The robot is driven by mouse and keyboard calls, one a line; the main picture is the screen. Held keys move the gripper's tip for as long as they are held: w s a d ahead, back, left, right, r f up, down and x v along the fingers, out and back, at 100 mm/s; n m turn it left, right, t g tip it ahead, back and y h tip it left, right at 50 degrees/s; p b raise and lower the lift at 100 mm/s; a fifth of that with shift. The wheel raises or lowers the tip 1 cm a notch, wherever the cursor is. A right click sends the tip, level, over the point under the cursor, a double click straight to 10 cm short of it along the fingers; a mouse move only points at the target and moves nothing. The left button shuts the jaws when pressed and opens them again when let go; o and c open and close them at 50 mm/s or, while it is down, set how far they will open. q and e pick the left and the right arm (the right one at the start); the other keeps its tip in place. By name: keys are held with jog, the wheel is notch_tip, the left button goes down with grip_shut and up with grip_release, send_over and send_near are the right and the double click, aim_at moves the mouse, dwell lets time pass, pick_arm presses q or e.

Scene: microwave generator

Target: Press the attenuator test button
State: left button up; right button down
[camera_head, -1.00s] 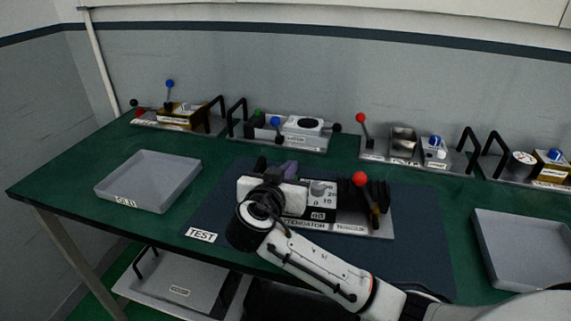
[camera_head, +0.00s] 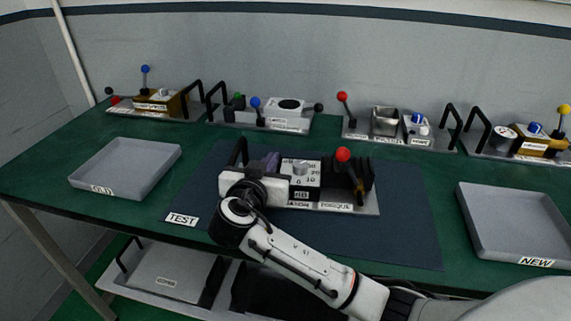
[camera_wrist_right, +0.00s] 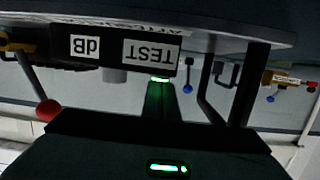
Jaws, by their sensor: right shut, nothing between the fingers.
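The attenuator unit (camera_head: 300,173) with its dial and dB label stands on the dark mat, beside a red-ball lever (camera_head: 343,155). My right gripper (camera_head: 270,162) is over the unit's left part, its white body and wrist hiding that area, including the button in the head view. In the right wrist view, which is upside down, the unit's TEST label (camera_wrist_right: 150,52) and dB label (camera_wrist_right: 84,46) show. A bright green strip (camera_wrist_right: 160,79) glows at the edge by the TEST label. My shut fingers (camera_wrist_right: 160,103) reach to it, seemingly touching; contact is not certain. My left gripper is not in view.
An OLD tray (camera_head: 125,170) is at the left and a NEW tray (camera_head: 515,225) at the right, both empty. Several modules with levers and black handles line the back of the green table (camera_head: 60,180). A black handle (camera_wrist_right: 222,85) stands beside my fingers in the wrist view.

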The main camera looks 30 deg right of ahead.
jog(key=shift+s+a+f, duration=0.1)
jog(key=shift+f, duration=0.55)
notch_tip(320, 180, up, 5)
jog(key=p, duration=0.3)
jog(key=shift+r, duration=0.1)
jog(key=b+v, duration=0.2)
jog(key=v, duration=0.7)
jog(key=shift+s+a, duration=0.25)
jog(key=shift+r, duration=0.15)
